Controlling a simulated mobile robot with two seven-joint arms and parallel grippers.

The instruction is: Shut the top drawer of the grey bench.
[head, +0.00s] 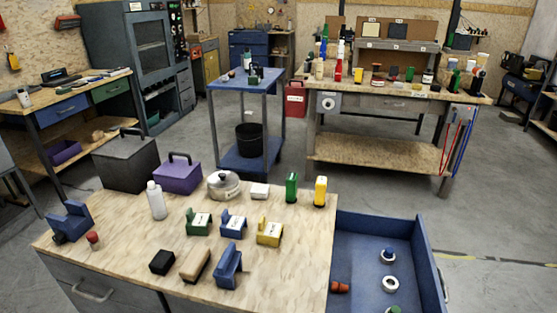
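The near bench (115,262) has a pale wooden top and grey fronts below. On its right side a blue drawer (427,262) stands pulled out, with its inside showing. A handle (441,285) shows on the outer face at its right end. In the drawer lie an orange-red piece (340,287), a blue and white round piece (388,254), a white ring (390,284) and a green piece at the bottom edge of the picture. The lower part of the drawer is cut off. Neither of my grippers is in view.
A blue cart (246,84) and a workbench (380,147) stand behind. The floor (490,225) right of the drawer is clear.

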